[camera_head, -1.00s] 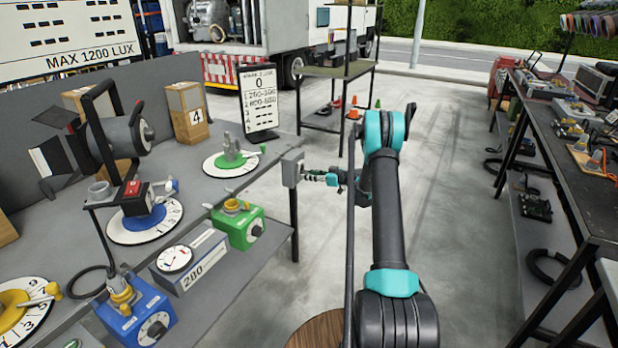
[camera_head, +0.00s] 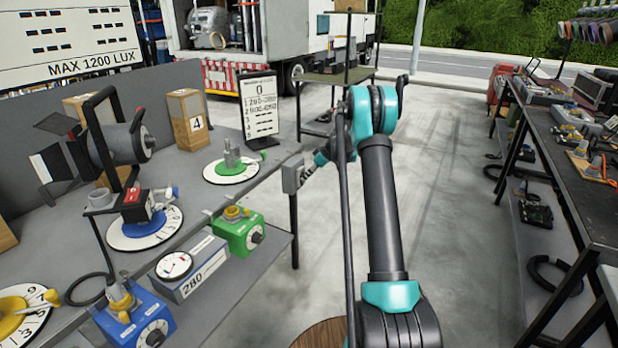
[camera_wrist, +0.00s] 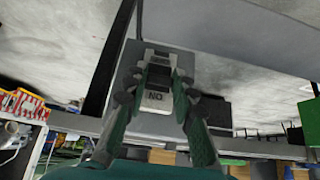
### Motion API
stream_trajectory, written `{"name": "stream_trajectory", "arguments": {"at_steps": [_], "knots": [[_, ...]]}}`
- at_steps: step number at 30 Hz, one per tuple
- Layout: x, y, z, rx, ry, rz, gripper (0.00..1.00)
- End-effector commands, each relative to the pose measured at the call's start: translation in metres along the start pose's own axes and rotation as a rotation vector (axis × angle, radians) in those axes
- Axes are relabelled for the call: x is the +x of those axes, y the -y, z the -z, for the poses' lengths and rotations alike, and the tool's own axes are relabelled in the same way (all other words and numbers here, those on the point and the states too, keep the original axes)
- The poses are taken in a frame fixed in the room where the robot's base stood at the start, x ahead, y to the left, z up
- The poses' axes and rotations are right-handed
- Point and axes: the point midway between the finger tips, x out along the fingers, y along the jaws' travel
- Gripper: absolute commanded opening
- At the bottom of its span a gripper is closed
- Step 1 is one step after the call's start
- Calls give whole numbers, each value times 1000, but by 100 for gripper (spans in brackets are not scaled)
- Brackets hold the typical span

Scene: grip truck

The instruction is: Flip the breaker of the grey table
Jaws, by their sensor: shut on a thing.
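The breaker is a small grey box (camera_head: 291,176) at the right end of the grey table (camera_head: 180,165). In the wrist view its box (camera_wrist: 143,56) fills the middle, with a dark and pale switch (camera_wrist: 158,77) on its face and the letters "ON" upside down. My gripper (camera_wrist: 157,88) has its two green and black fingers on either side of the switch, shut on it. In the head view my gripper (camera_head: 309,170) meets the box from the right at a slant, and the contact there is too small to make out.
A dark workbench (camera_head: 590,190) stands on the right. The floor between is clear.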

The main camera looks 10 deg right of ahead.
Motion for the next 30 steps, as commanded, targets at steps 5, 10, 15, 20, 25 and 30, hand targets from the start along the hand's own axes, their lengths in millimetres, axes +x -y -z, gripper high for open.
{"name": "stream_trajectory", "arguments": {"at_steps": [5,10,15,20,25,30], "knots": [[-1,0,1,0,38,-1,0],[-1,0,2,0,49,-1,0],[-1,-1,2,0,49,-1,0],[-1,-1,2,0,48,-1,29],[-1,0,2,0,47,-1,47],[-1,0,2,0,47,0,47]]}}
